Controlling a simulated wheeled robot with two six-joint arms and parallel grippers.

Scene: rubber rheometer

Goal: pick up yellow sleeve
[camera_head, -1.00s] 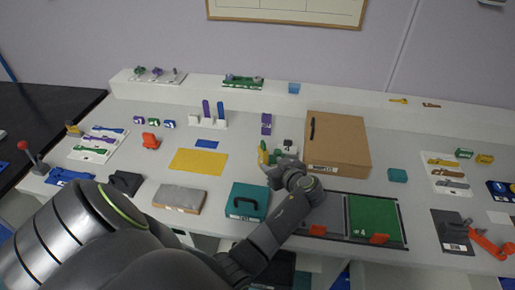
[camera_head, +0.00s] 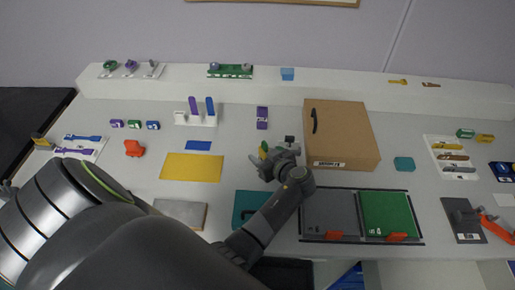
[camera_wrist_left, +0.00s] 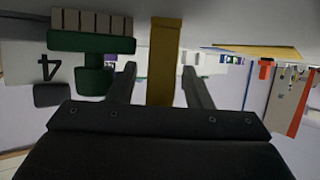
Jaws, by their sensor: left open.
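The yellow sleeve shows in the left wrist view as an upright yellow bar (camera_wrist_left: 164,48) between the two fingers of my left gripper (camera_wrist_left: 158,78). The fingers are apart, with a gap visible on each side of the bar. In the head view my left gripper (camera_head: 270,158) is low over the table, left of the brown box. A small green and yellow patch shows at its fingertips; the gripper hides most of what is there. My right gripper is not in view.
A green block (camera_wrist_left: 92,45) stands just left of the sleeve in the wrist view. The brown box (camera_head: 340,130) is close to the right of the gripper. A teal case (camera_head: 245,200) lies partly under my left arm. A yellow mat (camera_head: 192,167) lies to the left.

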